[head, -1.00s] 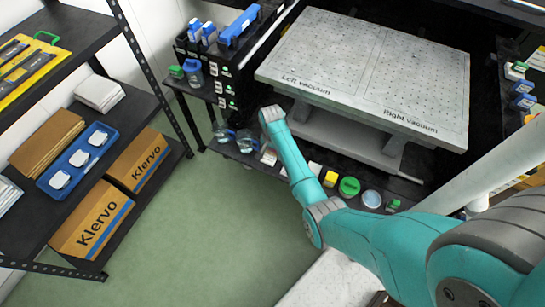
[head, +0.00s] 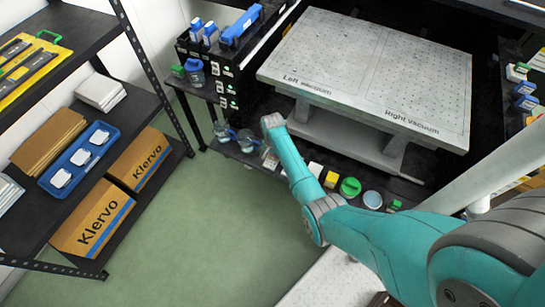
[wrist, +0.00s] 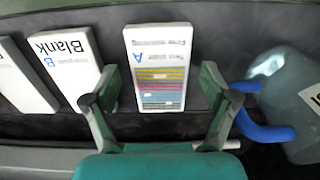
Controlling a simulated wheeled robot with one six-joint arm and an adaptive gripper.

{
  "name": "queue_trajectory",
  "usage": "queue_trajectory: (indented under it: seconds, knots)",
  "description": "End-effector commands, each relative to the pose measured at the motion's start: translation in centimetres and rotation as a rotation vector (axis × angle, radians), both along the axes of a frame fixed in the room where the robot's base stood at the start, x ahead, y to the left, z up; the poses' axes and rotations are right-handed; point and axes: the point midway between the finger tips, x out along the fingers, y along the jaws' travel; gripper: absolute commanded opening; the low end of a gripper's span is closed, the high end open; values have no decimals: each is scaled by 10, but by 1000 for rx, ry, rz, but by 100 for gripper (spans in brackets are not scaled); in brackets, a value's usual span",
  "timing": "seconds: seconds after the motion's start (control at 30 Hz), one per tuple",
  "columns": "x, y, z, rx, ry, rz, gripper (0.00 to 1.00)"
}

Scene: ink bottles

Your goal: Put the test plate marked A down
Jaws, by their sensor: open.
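The test plate marked A (wrist: 160,95) is a white panel with colored stripes and a blue letter A, in the middle of the wrist view. It rests on a dark shelf surface. My gripper (wrist: 160,98) is open, its two green fingers with dark tips apart on either side of the plate's near part; I cannot tell whether they touch it. In the head view my arm reaches to the lower shelf, and the gripper itself is hidden there.
The vacuum table (head: 365,75) stands above the lower shelf.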

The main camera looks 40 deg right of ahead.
Motion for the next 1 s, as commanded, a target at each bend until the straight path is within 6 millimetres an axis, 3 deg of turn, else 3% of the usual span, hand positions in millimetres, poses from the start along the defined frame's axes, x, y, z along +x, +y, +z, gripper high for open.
queue_trajectory:
  seconds: [0.27,0.7,1.0]
  knots:
    - [0,0,9,-1,-3,0,85]
    - [1,0,91,-1,-4,0,85]
    - [0,0,120,0,0,0,85]
